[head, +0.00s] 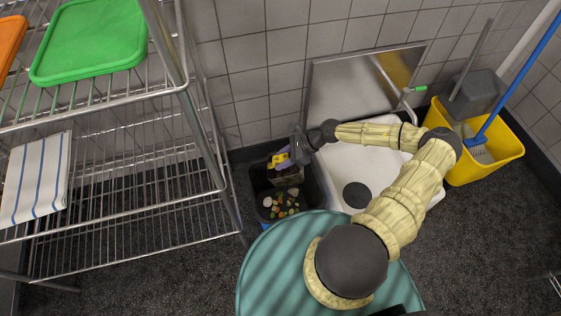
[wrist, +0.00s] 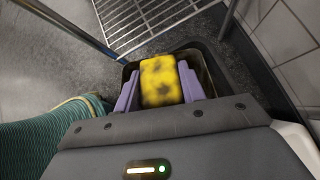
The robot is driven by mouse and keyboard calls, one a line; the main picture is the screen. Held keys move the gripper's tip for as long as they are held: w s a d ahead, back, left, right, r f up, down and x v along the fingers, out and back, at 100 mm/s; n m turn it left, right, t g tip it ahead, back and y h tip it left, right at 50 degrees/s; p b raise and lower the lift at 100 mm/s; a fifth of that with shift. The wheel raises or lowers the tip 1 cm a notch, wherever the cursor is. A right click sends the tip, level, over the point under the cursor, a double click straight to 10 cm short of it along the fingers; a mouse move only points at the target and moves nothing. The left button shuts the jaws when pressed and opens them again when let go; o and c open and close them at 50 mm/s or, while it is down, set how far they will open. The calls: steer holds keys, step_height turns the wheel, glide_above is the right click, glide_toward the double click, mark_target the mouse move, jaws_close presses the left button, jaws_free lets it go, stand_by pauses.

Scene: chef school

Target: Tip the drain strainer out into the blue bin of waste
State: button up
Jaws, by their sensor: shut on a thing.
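My gripper (head: 283,156) is at the end of my outstretched arm, over the dark-walled waste bin (head: 317,190). Its purple fingers also show in the wrist view (wrist: 158,92), shut on the drain strainer's yellow, dark-spotted grip (wrist: 160,80). In the head view the strainer (head: 288,176) hangs below the fingers as a small greyish box, within the bin's opening. Its exact tilt and its inside cannot be made out. Several food scraps (head: 281,204) lie in the bin below it. A little blue (head: 265,226) shows at the bin's near side.
A wire shelf rack (head: 130,240) stands close left of the bin. A white sink (head: 345,165) is on the right, with a yellow mop bucket (head: 490,165) beyond. A round teal surface (head: 265,270) is in front. The tiled wall is behind.

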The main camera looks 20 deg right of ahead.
steer(key=shift+s+d+f+n+t+y+b, duration=0.2)
steer(key=shift+y+b, duration=0.35)
steer(key=shift+b, duration=0.45)
steer(key=shift+w+d+r+t+y+b, duration=0.1)
steer(key=shift+t+y+b, duration=0.3)
steer(key=shift+b, duration=0.6)
steer(key=shift+s+d+f+n+t+y+b, duration=0.15)
steer(key=shift+y+b, duration=0.5)
steer(key=shift+b, duration=0.35)
steer(key=shift+d+r+y+b, duration=0.1)
steer(key=shift+r+y+b, duration=0.2)
steer(key=shift+b, duration=0.25)
steer(key=shift+s+r, duration=0.1)
steer(key=shift+r, duration=0.05)
